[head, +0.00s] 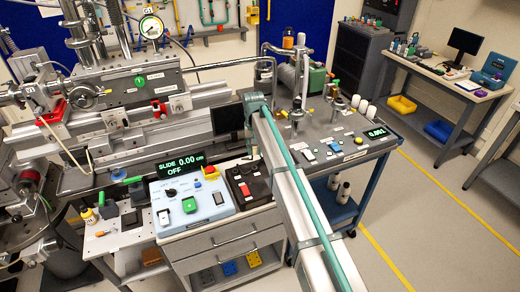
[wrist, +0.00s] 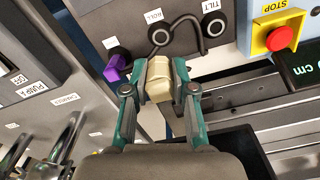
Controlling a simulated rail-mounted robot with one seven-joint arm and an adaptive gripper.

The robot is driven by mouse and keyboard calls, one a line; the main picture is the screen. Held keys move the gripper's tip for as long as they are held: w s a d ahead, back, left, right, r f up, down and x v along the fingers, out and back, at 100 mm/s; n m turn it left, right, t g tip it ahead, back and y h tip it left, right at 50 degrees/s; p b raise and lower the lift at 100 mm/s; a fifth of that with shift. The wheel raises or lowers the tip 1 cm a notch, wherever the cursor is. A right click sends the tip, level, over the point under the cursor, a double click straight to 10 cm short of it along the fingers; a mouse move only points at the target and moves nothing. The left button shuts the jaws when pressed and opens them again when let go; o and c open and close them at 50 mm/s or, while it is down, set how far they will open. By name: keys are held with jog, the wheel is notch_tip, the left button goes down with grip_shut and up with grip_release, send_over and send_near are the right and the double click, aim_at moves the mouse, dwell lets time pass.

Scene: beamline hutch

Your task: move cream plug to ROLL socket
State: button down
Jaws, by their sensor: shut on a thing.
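In the wrist view my gripper (wrist: 159,92) is shut on the cream plug (wrist: 159,76), with one finger on each side. The plug is just below the edge of a dark panel with two round black sockets. The left socket (wrist: 161,35) has a white label that is hard to read, possibly ROLL. The right socket (wrist: 213,28) has a label reading TILT. A black cable loops near the plug and the sockets. I cannot tell whether the plug touches the panel. In the head view the arm hides my gripper and the plug.
In the wrist view a purple part (wrist: 117,67) is close left of my gripper, and a red stop button (wrist: 281,39) on a yellow base is at upper right. Metal handles (wrist: 65,140) stand at lower left. In the head view a blue-white control box (head: 190,204) stands beside the arm.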

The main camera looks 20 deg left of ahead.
aim_at(255, 168)
jog(key=shift+s+a+f, duration=0.1)
jog(key=shift+a+f, duration=0.05)
jog(key=shift+f, duration=0.45)
jog(key=shift+f+b, duration=1.5)
jog(key=shift+f, duration=1.25)
jog(key=shift+f, duration=0.55)
jog(key=c, duration=0.9)
grip_release()
jog(key=shift+o, duration=0.2)
